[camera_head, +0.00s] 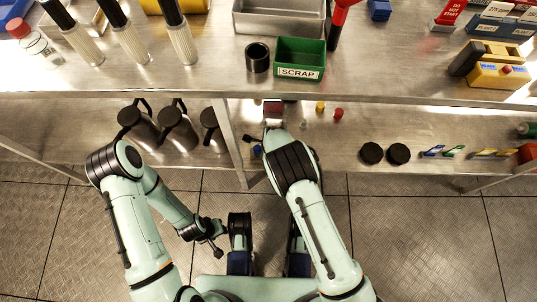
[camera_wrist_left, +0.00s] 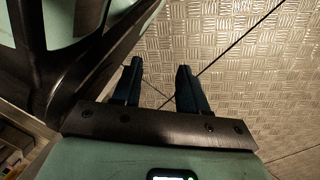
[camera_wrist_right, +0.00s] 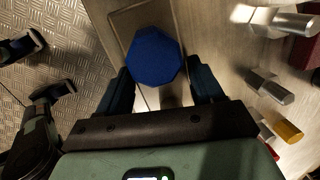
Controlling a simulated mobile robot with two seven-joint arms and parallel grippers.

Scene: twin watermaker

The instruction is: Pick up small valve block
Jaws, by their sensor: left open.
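No part in view can be named for sure as the small valve block. A blue eight-sided part (camera_wrist_right: 154,57) lies between the fingertips of my right gripper (camera_wrist_right: 158,66) in the right wrist view. The fingers stand apart, one on each side of it; whether they touch it is unclear. What lies under the blue part is mostly hidden. It also shows as a small blue spot (camera_head: 257,152) at the lower shelf's front edge in the head view. My left gripper (camera_wrist_left: 158,72) is open and empty over the floor, with its arm folded back.
The lower shelf (camera_head: 330,150) also carries dark canisters (camera_head: 142,128), a yellow part (camera_head: 320,106), a red part (camera_head: 338,113) and black round pieces (camera_head: 372,153). A shelf leg (camera_head: 229,135) stands left of my right wrist. The upper bench holds a green scrap bin (camera_head: 300,58) and overhangs the shelf.

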